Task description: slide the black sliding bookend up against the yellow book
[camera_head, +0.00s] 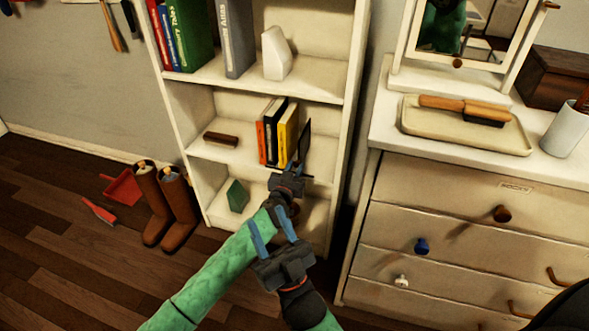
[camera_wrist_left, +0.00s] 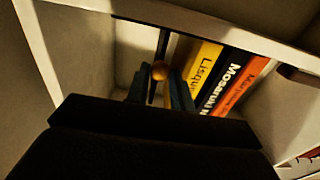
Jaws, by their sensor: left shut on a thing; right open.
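The black sliding bookend (camera_head: 304,143) stands upright on the middle shelf, just right of the yellow book (camera_head: 287,139). In the left wrist view the bookend (camera_wrist_left: 163,44) is a thin dark plate with a round wooden knob (camera_wrist_left: 159,70), and the yellow book (camera_wrist_left: 201,68) is beside it. A narrow dark gap seems to show between them; contact is hard to judge. My left gripper (camera_head: 297,168) is shut on the bookend's knob, with its fingers (camera_wrist_left: 159,92) either side. My right gripper (camera_head: 271,228) is open and empty, lower and in front of the bookcase.
A black book (camera_head: 274,125) and an orange book (camera_head: 261,141) stand left of the yellow one. A brown block (camera_head: 221,139) lies farther left. The bookcase's right side panel (camera_head: 350,150) and the shelf above (camera_head: 300,88) bound the space. A dresser (camera_head: 450,220) stands at right.

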